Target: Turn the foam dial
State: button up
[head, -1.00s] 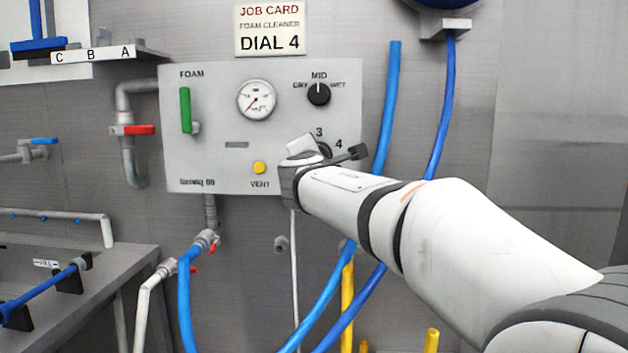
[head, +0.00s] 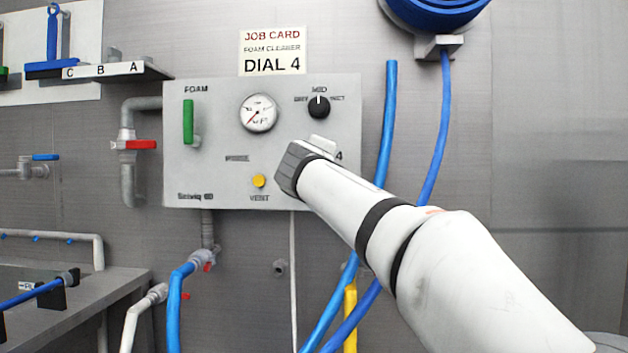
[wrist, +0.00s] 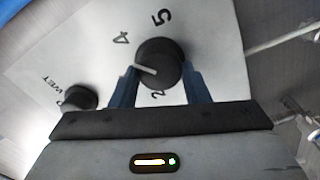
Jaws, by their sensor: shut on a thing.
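The foam dial (wrist: 170,52) is a round black knob with a white pointer line, seen close in the wrist view. My gripper (wrist: 160,80) has its two blue fingers on either side of the knob, shut on it. The pointer points left in that view, a little below the printed 4. The printed 5 is above the knob and a 2 is partly visible below it. In the head view my wrist hides the dial and fingers; a 4 shows just right of it. The job card (head: 272,52) reads DIAL 4.
The grey panel (head: 220,110) also carries a green FOAM handle (head: 188,121), a gauge (head: 259,113), a yellow VENT button (head: 258,181) and a black DRY/MID/WET knob (head: 319,108). That knob sits near the left finger in the wrist view (wrist: 78,97). Blue hoses (head: 387,120) hang right of the panel.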

jog(key=shift+m+b, duration=0.4)
jog(key=shift+m, duration=0.2)
jog(key=o, duration=1)
jog(key=s, duration=0.7)
jog(key=shift+s+a+b, duration=0.1)
jog(key=shift+s+b, duration=0.25)
